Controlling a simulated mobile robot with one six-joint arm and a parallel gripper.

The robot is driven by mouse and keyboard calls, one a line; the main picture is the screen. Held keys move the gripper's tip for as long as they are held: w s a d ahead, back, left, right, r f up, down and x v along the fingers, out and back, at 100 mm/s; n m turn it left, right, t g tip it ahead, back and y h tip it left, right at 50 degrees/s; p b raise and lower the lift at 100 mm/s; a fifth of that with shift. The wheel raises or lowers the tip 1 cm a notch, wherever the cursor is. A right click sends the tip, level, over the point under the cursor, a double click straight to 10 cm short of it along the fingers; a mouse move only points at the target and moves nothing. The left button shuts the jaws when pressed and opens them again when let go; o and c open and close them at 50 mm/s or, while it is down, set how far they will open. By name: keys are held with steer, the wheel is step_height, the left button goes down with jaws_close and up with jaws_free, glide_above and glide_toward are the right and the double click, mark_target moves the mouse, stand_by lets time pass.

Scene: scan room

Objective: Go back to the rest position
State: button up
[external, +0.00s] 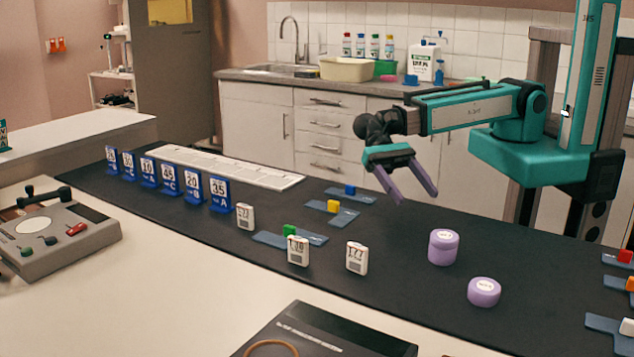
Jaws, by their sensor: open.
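My gripper (408,192) hangs from the end of my teal arm, above the dark mat (390,290) right of the picture's middle. Its two purple fingers are spread apart, pointing down and to the right, with nothing between them. It is clear of the objects on the mat, as far as this one view shows. My arm reaches left from the column at the right edge.
Purple round containers (443,247) stand on the mat, another (484,292) nearer. White labelled blocks (357,258) and blue paddles with coloured blocks (333,207) lie around the middle. Blue numbered cards (193,189) line the left. A counter (300,80) with a sink is behind.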

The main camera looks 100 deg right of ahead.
steer(key=shift+d, duration=0.1)
